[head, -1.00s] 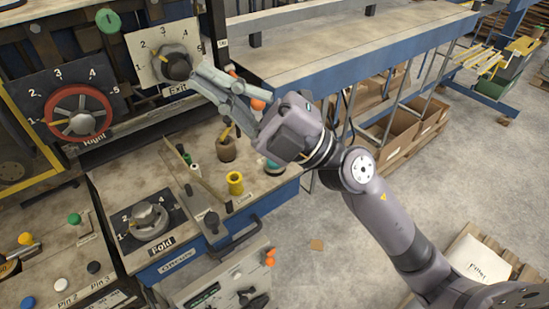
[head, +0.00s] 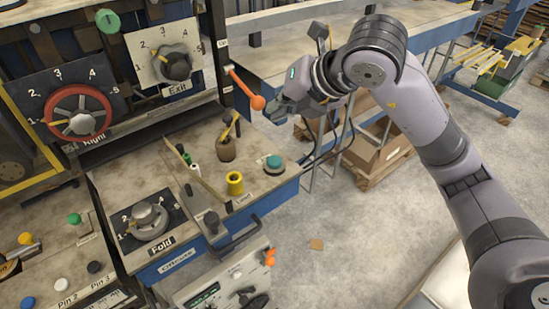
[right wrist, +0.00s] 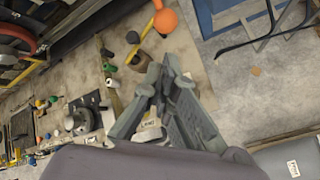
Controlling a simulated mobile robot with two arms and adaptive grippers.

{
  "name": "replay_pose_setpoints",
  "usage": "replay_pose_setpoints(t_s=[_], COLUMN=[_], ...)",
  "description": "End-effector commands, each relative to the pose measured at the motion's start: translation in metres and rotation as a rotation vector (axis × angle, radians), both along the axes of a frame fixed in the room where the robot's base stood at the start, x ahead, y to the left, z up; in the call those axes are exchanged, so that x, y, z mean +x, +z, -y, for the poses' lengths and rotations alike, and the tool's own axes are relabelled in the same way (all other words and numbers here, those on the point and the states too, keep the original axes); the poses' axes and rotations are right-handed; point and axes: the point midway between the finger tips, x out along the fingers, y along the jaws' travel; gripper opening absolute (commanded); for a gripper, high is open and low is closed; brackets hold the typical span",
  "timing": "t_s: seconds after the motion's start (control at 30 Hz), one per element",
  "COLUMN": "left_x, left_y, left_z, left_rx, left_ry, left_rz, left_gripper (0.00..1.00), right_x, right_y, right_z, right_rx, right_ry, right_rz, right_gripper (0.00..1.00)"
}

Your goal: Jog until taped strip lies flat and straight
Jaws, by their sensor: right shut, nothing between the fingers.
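My right gripper (head: 277,108) is off the front right of the machine, near the orange-ended lever (head: 248,92). In the right wrist view its fingers (right wrist: 168,66) are together and empty. The teal button (head: 273,164) is on the bench corner, below the gripper in the head view, with no finger visibly on it. The Exit dial (head: 175,66), Right dial with red rim (head: 78,114) and Fold dial (head: 148,220) are untouched. My left gripper is out of view.
A black handle (head: 240,237) juts from the bench front. Cardboard boxes (head: 375,150) sit under the rear table. The floor at the right is mostly clear.

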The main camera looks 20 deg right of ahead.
Motion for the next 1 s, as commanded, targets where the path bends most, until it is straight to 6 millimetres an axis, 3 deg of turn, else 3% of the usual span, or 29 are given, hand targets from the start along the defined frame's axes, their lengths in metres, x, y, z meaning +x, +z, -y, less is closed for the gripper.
replay_pose_setpoints(t_s=[0.53, 1.0], left_x=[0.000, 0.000], left_y=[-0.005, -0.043], left_z=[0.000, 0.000], left_rx=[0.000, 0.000], left_ry=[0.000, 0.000], left_rz=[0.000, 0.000], left_gripper=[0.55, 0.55], right_x=[0.000, 0.000], right_y=[-0.009, -0.070], right_z=[0.001, 0.001], right_rx=[-0.002, -0.001], right_ry=[-0.002, -0.001], right_rz=[-0.003, -0.003], right_gripper=[0.00, 0.00])
